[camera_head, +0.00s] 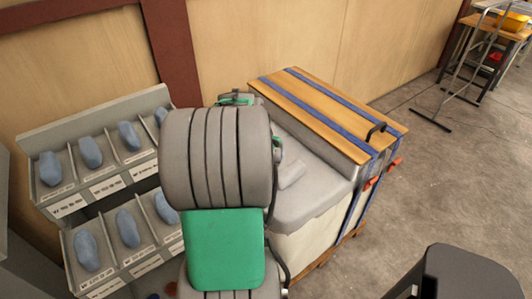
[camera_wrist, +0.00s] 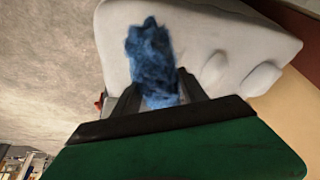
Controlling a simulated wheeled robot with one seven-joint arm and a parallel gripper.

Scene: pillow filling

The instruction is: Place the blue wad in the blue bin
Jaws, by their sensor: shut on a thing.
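In the wrist view my gripper (camera_wrist: 158,92) is shut on a dark blue, crumpled wad (camera_wrist: 150,50). The wad sticks out beyond the fingertips and is slightly blurred. Behind it is a pale, soft-looking surface (camera_wrist: 105,30) with rounded lumps; I cannot tell the gap between them. In the head view my arm hides the fingers and the held wad. I cannot make out a blue bin in either view.
At the left, a two-tier rack (camera_head: 40,145) has labelled compartments holding several blue-grey wads (camera_head: 90,152). Right of my arm stands a large pale container (camera_head: 310,200), partly covered by a wooden board (camera_head: 325,105) with blue straps. Floor (camera_head: 440,165) is open at the right.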

